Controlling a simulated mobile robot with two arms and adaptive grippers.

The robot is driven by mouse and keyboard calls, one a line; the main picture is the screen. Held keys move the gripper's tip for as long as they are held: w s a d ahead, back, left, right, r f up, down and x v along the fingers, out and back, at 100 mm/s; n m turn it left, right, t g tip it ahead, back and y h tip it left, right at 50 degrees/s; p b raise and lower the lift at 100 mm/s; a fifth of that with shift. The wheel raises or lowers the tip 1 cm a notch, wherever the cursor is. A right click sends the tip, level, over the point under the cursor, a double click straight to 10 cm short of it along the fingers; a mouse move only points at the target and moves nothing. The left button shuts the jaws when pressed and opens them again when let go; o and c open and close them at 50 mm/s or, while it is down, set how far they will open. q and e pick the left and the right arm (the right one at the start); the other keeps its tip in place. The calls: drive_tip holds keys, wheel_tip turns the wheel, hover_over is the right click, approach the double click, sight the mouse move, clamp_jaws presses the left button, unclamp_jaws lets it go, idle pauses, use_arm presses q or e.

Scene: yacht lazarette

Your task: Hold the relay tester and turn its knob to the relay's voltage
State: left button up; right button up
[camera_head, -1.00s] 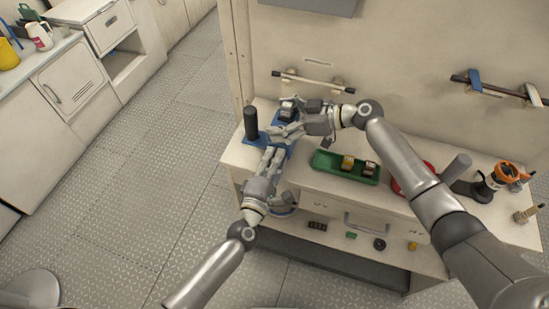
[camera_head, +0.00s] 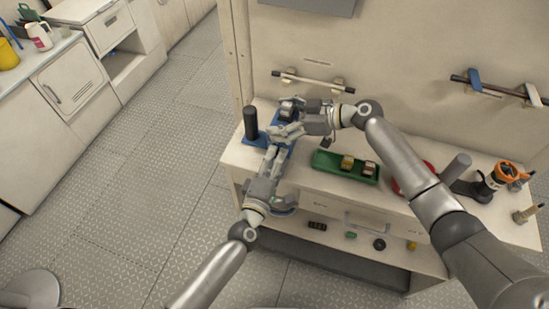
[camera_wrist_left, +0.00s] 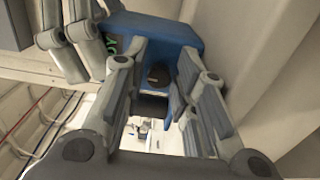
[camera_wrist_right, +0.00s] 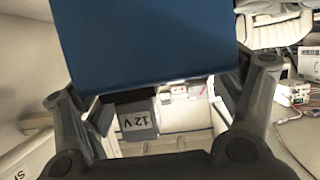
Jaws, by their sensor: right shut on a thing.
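The blue relay tester (camera_wrist_left: 178,30) fills the top of the left wrist view, with a round black knob (camera_wrist_left: 158,75) on it. My right gripper (camera_head: 286,130) is shut on the tester, whose blue body (camera_wrist_right: 150,40) shows between its fingers in the right wrist view. A grey relay marked 12 V (camera_wrist_right: 138,120) shows below the tester. My left gripper (camera_head: 271,158) is open, its fingers apart on either side of the knob in view; whether they touch it I cannot tell. My grippers partly hide the tester in the head view.
A black cylinder (camera_head: 251,123) stands left of the grippers on the worktop. A green tray (camera_head: 330,161) with small blocks lies to the right. Farther right are a red object (camera_head: 399,186) and an orange-and-black item (camera_head: 501,174). A wall rail (camera_head: 312,82) runs behind.

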use_arm(q)
drive_tip(key=shift+a, duration=0.15)
drive_tip(key=shift+s, duration=0.2)
drive_tip(key=v, duration=1.1)
drive_tip(key=shift+s, duration=0.25)
drive_tip(key=shift+a, duration=0.1)
use_arm(e)
drive_tip(key=o, duration=1.1)
